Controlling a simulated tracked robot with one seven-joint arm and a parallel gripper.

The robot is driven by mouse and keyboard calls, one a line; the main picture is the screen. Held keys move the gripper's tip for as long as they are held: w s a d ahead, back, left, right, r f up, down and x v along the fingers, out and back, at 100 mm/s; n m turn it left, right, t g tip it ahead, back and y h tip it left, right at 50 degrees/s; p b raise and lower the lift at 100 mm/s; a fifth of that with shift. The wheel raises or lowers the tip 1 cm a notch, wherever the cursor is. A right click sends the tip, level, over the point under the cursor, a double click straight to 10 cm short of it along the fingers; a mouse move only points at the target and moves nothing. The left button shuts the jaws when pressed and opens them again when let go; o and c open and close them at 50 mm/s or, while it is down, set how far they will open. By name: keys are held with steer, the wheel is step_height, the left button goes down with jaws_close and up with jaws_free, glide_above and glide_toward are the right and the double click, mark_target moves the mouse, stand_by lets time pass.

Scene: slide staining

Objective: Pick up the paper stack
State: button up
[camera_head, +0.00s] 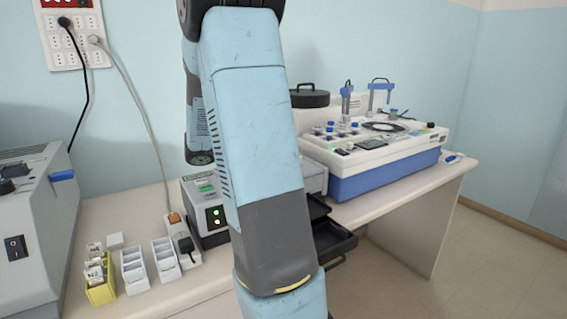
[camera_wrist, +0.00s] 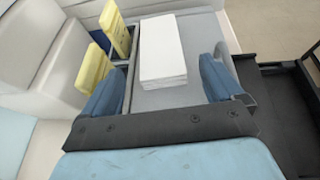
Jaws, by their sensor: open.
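The paper stack (camera_wrist: 162,50) is a white block-like pile in the wrist view, lying on a grey surface (camera_wrist: 192,97). My gripper (camera_wrist: 162,82) is open. Its blue fingers show on either side near the lower end of the stack, with visible gaps between them and the paper. Nothing is held between the fingers. In the head view my arm crosses the middle of the picture, and neither the gripper nor the paper stack can be made out there.
Yellow upright pieces (camera_wrist: 115,30) stand in dark slots left of the stack. A black tray (camera_wrist: 279,105) lies to the right. On the bench are white racks (camera_head: 134,271), a yellow rack (camera_head: 101,291), a grey machine (camera_head: 30,215) and a blue-and-white instrument (camera_head: 385,165).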

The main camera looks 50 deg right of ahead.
steer(key=x, duration=0.3)
steer(key=shift+s+d+f, duration=0.1)
steer(key=shift+d+f, duration=0.2)
steer(key=c, duration=1.1)
steer(key=shift+r, duration=0.1)
